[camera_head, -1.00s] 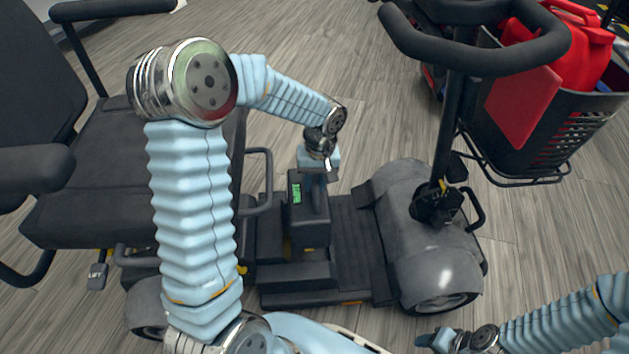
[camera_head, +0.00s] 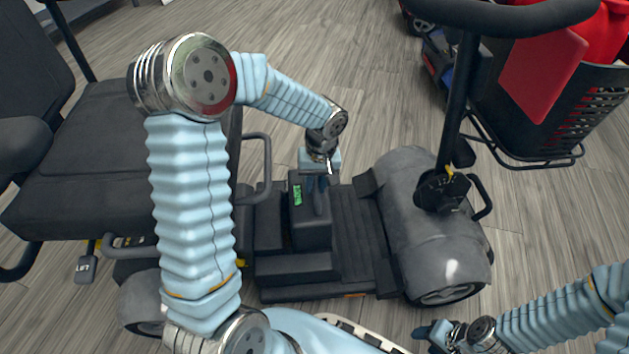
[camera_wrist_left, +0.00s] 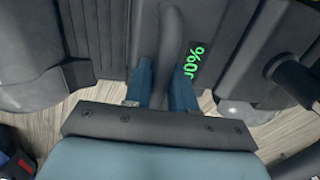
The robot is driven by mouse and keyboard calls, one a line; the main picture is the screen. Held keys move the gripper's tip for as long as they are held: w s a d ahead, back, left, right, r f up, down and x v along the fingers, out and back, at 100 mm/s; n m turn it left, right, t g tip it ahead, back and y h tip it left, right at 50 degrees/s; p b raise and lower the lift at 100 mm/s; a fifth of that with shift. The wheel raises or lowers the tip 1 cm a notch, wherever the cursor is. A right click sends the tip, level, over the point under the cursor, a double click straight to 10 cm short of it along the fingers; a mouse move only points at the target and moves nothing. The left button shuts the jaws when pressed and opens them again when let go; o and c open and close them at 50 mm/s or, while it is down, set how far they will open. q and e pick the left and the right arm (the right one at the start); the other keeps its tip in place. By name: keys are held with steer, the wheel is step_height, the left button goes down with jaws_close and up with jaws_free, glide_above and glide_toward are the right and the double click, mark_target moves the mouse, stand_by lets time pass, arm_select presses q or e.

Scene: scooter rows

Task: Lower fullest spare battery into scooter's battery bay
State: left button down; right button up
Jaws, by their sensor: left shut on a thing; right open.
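The spare battery (camera_head: 312,236) is a dark box with a green charge readout (camera_head: 298,195) and a top handle (camera_head: 319,198). My left gripper (camera_head: 320,182) is shut on that handle from above. In the left wrist view the fingers (camera_wrist_left: 162,85) sit on both sides of the handle (camera_wrist_left: 171,45), and the readout (camera_wrist_left: 195,63) is partly cut off. The battery is upright over the scooter's floor (camera_head: 352,240), among black housings (camera_head: 290,268). The bay's opening is hidden, so I cannot tell how deep it sits. My right gripper (camera_head: 436,332) is open and empty at lower right.
The scooter's seat (camera_head: 95,165) and a side rail (camera_head: 266,160) stand left of the battery. The tiller (camera_head: 455,110) and grey front cowl (camera_head: 425,215) stand right. A basket with a red can (camera_head: 600,50) is at upper right. Bare floor (camera_head: 330,50) lies behind.

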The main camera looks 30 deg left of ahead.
arm_select(q)
steer(key=shift+f+b, duration=1.35)
steer(key=shift+f, duration=0.8)
steer(key=shift+f+b, duration=0.85)
steer(key=shift+f, duration=0.05)
steer(key=shift+a+f, duration=0.1)
steer(key=shift+f, duration=0.3)
steer(key=c, duration=0.9)
jaws_free()
steer(key=shift+b, duration=0.3)
steer(key=shift+o, duration=0.2)
steer(key=shift+s+f, duration=0.1)
